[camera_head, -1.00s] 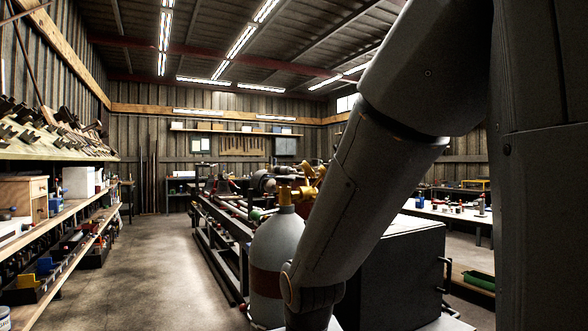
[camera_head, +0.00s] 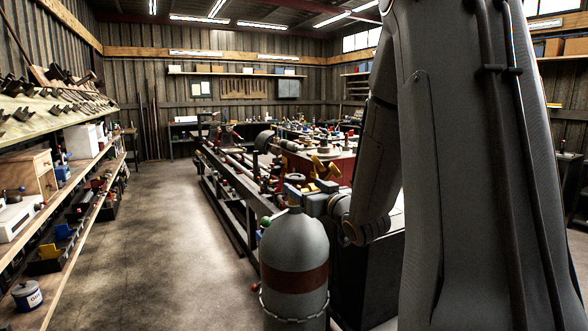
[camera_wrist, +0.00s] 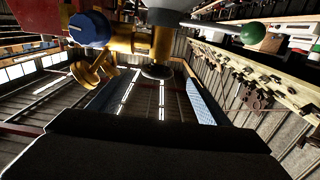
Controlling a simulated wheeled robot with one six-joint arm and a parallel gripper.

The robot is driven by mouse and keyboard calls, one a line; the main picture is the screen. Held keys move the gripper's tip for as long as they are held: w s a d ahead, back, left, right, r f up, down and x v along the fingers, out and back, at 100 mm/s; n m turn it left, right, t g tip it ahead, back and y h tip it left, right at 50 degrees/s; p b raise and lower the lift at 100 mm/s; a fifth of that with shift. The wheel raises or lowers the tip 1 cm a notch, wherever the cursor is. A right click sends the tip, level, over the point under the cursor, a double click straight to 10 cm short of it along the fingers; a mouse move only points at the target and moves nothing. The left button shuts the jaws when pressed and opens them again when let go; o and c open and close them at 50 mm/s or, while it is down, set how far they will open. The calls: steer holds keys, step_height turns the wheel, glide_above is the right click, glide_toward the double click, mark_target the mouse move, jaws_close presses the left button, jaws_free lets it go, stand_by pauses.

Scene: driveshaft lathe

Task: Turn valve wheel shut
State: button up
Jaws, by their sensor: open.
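A grey gas cylinder (camera_head: 295,255) with a reddish-brown band stands upright in the head view. Brass valve parts (camera_head: 324,168) show just above and to the right of its top. In the wrist view, a brass valve body (camera_wrist: 150,40) with a blue round knob (camera_wrist: 88,28) is close at the top. My gripper (camera_head: 300,195) is open at the cylinder's top, reaching in from the right. It covers part of the valve there. Whether its fingers touch the valve wheel cannot be told.
A long machine bed (camera_head: 222,185) with cluttered parts runs behind the cylinder. A wooden shelf (camera_head: 70,225) with bins and tools lines the left wall. The concrete floor (camera_head: 170,260) between them is clear. A green ball (camera_wrist: 252,33) on a rod shows in the wrist view.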

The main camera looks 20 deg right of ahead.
mark_target(300, 182)
steer(key=shift+w+d+p, duration=0.2)
steer(key=shift+w+p, duration=1.1)
steer(key=shift+w, duration=2.5)
steer(key=c, duration=1.1)
steer(key=shift+o, duration=0.2)
